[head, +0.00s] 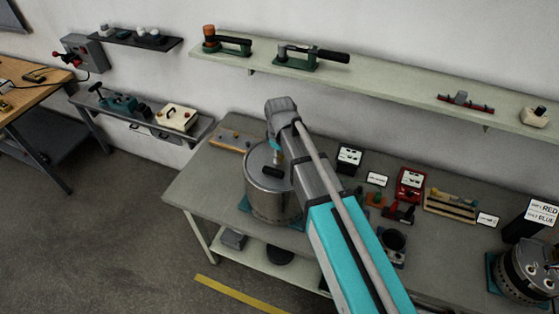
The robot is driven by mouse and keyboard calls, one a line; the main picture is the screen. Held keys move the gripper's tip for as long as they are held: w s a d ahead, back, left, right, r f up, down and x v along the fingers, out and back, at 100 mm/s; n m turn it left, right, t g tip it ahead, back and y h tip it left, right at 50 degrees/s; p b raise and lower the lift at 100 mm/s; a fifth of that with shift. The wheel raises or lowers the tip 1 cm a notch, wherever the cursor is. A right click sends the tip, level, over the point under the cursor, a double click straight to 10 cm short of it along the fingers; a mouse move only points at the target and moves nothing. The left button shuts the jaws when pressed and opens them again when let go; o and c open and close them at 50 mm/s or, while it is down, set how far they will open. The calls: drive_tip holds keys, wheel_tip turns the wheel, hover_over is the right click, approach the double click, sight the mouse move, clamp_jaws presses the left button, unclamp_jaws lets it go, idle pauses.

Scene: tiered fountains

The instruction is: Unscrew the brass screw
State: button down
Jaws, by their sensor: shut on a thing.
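A round steel drum (272,196) with a flat lid stands on a blue base near the left end of the grey workbench. My arm reaches in from the lower right, and its wrist is above the drum. My gripper (271,173) is small and dark in the head view, pointing down at the top of the lid. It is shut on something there. The brass screw is not clearly visible; the gripper and wrist cover the spot where the jaws close. I cannot tell how far the screw stands out of the lid.
Right of my arm, the workbench (189,192) carries a red box (410,184), a wooden rack (450,204) and a second round metal device (529,270). A wooden board (231,140) lies behind the drum. A wall shelf (385,84) with tools runs above.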

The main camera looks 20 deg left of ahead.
drive_tip(key=n, duration=0.2)
drive_tip(key=shift+n, duration=0.3)
drive_tip(key=c, duration=0.7)
unclamp_jaws()
drive_tip(key=shift+r+p, duration=1.55)
